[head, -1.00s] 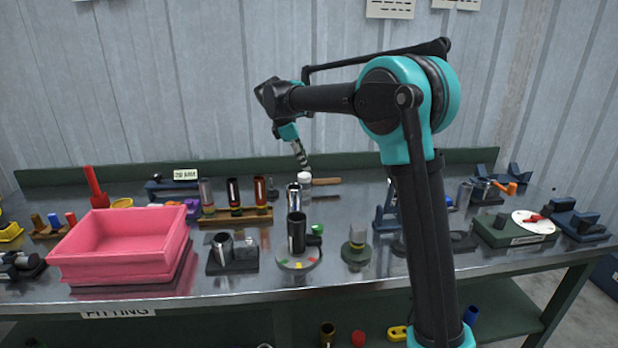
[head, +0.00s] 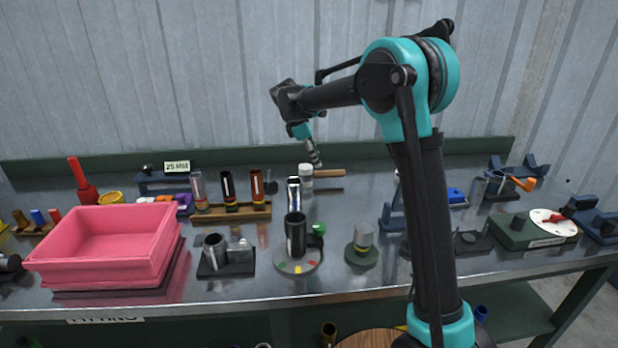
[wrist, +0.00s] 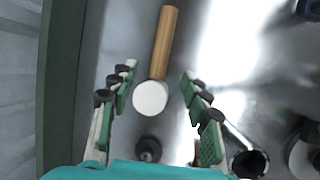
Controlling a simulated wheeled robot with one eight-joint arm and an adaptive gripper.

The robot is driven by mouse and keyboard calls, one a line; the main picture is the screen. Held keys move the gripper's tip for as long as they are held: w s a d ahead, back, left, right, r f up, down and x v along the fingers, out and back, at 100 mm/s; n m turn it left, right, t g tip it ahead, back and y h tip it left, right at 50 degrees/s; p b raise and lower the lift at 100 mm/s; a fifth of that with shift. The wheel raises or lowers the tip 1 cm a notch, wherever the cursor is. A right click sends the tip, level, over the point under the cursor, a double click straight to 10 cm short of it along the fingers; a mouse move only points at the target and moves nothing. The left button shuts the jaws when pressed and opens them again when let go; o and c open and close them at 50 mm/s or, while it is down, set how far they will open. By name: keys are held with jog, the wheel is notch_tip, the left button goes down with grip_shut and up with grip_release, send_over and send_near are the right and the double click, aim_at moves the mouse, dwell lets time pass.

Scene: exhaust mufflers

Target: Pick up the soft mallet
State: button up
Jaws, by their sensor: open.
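The soft mallet (wrist: 150,97) has a white round head and a wooden handle. In the wrist view its head lies between my open fingers, and its handle (wrist: 164,45) runs up and away. In the head view the white head (head: 306,172) is near the back of the bench, with the handle pointing right. My gripper (wrist: 150,90) is open and empty, with one finger on each side of the head and visible gaps. In the head view my gripper (head: 313,155) points down just above the mallet. I cannot tell the exact height.
A shiny cylinder (head: 293,193) stands just in front of the mallet. A rack (head: 235,212) with several tubes is to its left. A small dark knob (wrist: 148,149) is close by in the wrist view. The bench's green back edge (head: 100,166) runs behind. A pink bin (head: 100,265) stands at left.

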aim_at(325, 174)
jog(key=x, duration=1)
jog(key=shift+d, duration=0.1)
jog(key=shift+r, duration=0.1)
grip_shut()
